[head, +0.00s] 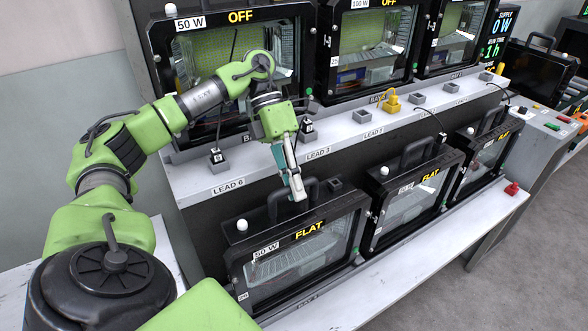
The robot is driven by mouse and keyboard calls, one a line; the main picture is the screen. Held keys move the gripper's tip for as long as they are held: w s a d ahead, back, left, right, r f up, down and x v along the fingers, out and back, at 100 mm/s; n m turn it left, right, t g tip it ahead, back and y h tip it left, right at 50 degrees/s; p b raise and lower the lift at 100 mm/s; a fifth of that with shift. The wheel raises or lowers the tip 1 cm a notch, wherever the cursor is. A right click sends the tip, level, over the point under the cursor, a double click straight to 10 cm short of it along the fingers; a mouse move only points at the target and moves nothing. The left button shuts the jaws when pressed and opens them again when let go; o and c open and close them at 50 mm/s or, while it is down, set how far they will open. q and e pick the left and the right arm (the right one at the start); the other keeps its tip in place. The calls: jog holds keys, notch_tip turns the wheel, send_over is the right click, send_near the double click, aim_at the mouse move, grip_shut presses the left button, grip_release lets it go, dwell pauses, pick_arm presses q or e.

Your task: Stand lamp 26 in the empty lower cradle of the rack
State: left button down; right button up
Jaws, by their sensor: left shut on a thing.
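A black-framed lamp with a clear front (300,262) is at the left of the lower row. It has a "50 W" label, a yellow "FLAT" sign and a small side tag that seems to read 26. My left gripper (297,188) points down at its top and is shut on its black carry handle (274,207). The lamp looks upright at the lower shelf; I cannot tell whether it rests fully there. The cradle under it is hidden. My right gripper is not in view.
Two more lamps (408,200) (484,160) stand to the right in the lower row. The upper row holds several lamps, one showing "OFF" (240,16). Grey floor (510,270) is clear at right.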

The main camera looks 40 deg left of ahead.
aim_at(297, 211)
pick_arm(q)
jog(key=shift+d+f+b, duration=0.1)
jog(key=shift+f+b, duration=0.6)
jog(key=shift+f, duration=0.2)
dwell(0.4)
jog(key=shift+s+d+f+b, duration=0.1)
jog(key=shift+f+b, duration=0.1)
jog(key=shift+f, duration=0.3)
jog(key=shift+d+f+b, duration=0.1)
jog(key=shift+f+b, duration=0.05)
jog(key=shift+f, duration=0.3)
dwell(2.0)
jog(key=c, duration=2)
grip_release()
jog(key=shift+o, duration=0.2)
jog(key=shift+s+f, duration=0.1)
jog(key=shift+f, duration=0.15)
jog(key=shift+a+r, duration=0.15)
jog(key=shift+r, duration=0.25)
jog(key=v, duration=0.7)
jog(key=shift+r, duration=0.35)
